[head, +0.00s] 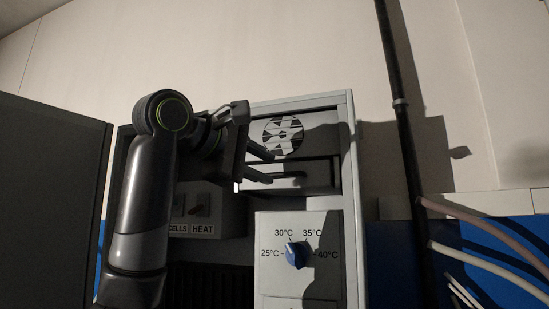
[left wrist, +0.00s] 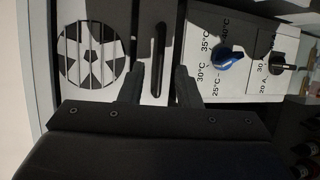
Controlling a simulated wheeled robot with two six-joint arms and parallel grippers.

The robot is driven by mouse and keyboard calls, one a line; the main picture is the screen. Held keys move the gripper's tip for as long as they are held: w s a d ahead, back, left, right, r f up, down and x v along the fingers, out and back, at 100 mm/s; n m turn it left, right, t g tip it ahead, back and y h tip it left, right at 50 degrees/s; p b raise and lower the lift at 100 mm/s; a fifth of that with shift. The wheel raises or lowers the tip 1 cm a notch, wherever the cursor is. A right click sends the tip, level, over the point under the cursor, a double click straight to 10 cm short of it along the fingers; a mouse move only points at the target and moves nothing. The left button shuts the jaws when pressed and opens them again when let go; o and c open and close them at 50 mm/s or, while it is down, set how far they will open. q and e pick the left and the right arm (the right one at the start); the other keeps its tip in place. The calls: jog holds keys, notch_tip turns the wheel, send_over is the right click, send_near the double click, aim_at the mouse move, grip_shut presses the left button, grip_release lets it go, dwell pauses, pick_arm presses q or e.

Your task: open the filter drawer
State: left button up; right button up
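The filter drawer (head: 318,174) is a narrow front below the round fan grille, high on the grey cabinet. Its dark bar handle (left wrist: 158,60) shows in the left wrist view. My left gripper (head: 273,167) is in front of the drawer, with its fingers pointing at it. In the left wrist view the two fingers (left wrist: 160,85) are apart, one on either side of the handle's line, with nothing between them touching either finger. Whether the fingertips reach past the handle is hard to tell. The drawer front looks flush with the cabinet. My right gripper is not in view.
The round grille (head: 283,135) sits just above the drawer. A blue temperature knob (head: 296,254) is below it, and CELLS and HEAT switches (head: 199,205) are at lower left. A dark vertical pipe (head: 404,120) and pale hoses (head: 490,262) are at the right.

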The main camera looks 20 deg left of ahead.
aim_at(278, 174)
pick_arm(q)
jog(key=shift+p+x, duration=0.65)
jog(key=shift+x, duration=1.25)
grip_shut()
